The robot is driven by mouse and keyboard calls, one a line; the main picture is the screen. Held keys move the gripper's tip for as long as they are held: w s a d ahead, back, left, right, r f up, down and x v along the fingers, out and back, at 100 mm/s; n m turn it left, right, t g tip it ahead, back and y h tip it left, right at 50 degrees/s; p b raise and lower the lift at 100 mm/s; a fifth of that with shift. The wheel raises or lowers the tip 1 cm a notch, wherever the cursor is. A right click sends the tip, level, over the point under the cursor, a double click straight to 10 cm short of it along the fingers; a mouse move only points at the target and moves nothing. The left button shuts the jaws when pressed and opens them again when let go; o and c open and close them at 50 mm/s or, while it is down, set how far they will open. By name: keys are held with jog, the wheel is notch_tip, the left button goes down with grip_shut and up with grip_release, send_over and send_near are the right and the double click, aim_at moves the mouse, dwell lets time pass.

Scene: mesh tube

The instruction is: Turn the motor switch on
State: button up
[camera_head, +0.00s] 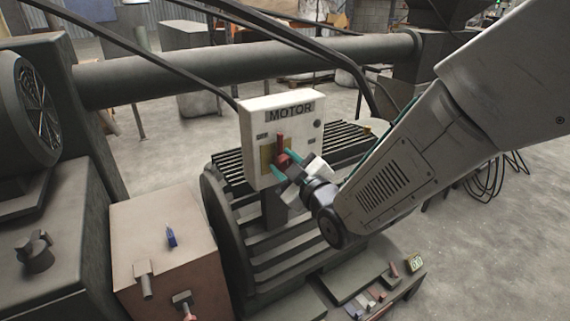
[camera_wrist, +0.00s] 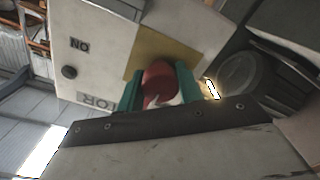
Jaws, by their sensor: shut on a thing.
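The motor switch box (camera_head: 253,120) is a white panel labelled MOTOR, mounted above the dark machine. Its red switch handle (camera_head: 281,150) sits on a yellow plate (camera_head: 265,153) and points upward in the head view. My gripper (camera_head: 284,166) is at the front of the box with its teal fingers around the red handle. In the wrist view my gripper (camera_wrist: 160,88) is shut on the red handle (camera_wrist: 158,78), one finger on each side. The box (camera_wrist: 105,45) shows the word ON beside the yellow plate (camera_wrist: 160,52). The handle's lower part is partly hidden by the fingers.
A thick dark pipe (camera_head: 200,78) runs behind the box. Black cables (camera_head: 160,62) lead to it. A brown box (camera_head: 160,250) with a blue switch (camera_head: 171,236) and other levers stands at lower left. Small items lie on a low shelf (camera_head: 375,292) below my arm.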

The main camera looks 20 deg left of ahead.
jog(key=shift+m, duration=0.3)
jog(key=m, duration=1.7)
dwell(0.6)
jog(key=o, duration=1)
jog(key=shift+s, duration=0.1)
